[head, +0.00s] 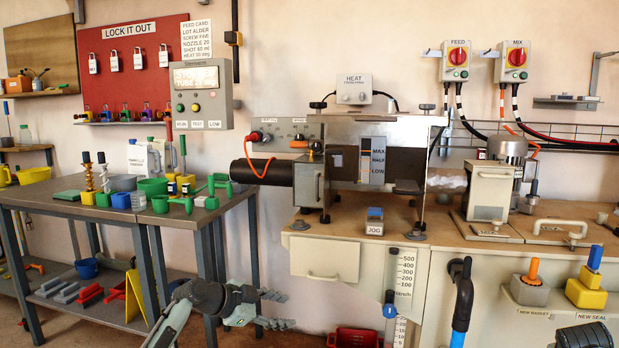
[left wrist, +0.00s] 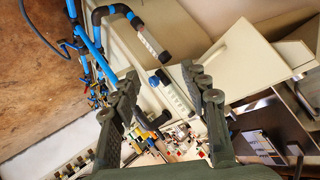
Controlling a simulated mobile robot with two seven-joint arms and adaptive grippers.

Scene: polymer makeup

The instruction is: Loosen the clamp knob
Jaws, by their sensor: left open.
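The machine (head: 385,165) stands on the bench with a black barrel (head: 264,173) on its left. I cannot tell which is the clamp knob. My left gripper (head: 284,309) is open and empty, low in front of the bench and left of the graduated tube (head: 404,272).
A dark work table (head: 60,205) with green and blue parts stands at the left. A black and blue pipe (head: 462,295) rises right of the tube. A red bin (head: 355,338) is below. Open floor shows between table and bench.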

